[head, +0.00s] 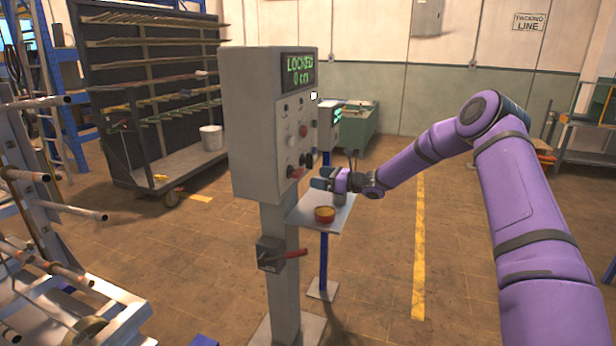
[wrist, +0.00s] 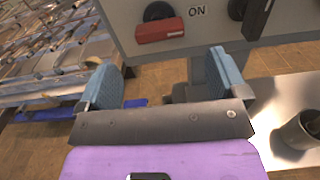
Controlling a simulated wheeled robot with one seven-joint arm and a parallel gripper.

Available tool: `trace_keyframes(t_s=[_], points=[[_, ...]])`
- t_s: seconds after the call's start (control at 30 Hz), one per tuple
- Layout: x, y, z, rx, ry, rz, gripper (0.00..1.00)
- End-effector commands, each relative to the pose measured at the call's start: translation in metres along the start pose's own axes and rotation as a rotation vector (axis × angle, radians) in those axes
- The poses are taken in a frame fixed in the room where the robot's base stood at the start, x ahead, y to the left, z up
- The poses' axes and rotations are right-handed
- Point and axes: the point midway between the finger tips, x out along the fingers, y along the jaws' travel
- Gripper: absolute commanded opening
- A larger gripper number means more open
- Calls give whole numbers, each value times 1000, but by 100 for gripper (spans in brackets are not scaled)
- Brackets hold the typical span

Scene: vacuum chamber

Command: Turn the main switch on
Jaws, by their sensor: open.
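A grey control cabinet (head: 253,125) stands on a post, with a green-lit display (head: 299,69) reading LOCKED. Low on its front is a switch with a red handle (head: 297,172). In the wrist view this red handle (wrist: 160,30) lies nearly level across a black round knob, left of an ON label. My gripper (head: 320,180) is open and empty, just right of the cabinet's lower front. In the wrist view its blue fingers (wrist: 164,68) are spread below the red handle, apart from it.
Pipe racks (head: 50,215) stand left.

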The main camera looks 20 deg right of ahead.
Motion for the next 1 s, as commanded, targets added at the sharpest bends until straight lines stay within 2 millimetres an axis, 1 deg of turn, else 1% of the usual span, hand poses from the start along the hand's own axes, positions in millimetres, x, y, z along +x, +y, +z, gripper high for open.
trace_keyframes(t_s=[0.03, 0.1, 0.23, 0.77, 0.87, 0.97, 1.0], points=[[-8, 0, 0, 0, 1, -1, 92], [-15, 0, 0, -1, 0, 0, 92], [-24, 0, 0, 0, 0, 1, 92], [-25, 1, 1, -4, 2, 4, 92], [-22, 10, 9, -37, 21, 28, 92], [-18, 30, 25, -113, 67, 85, 92], [-16, 41, 33, -155, 91, 115, 92]])
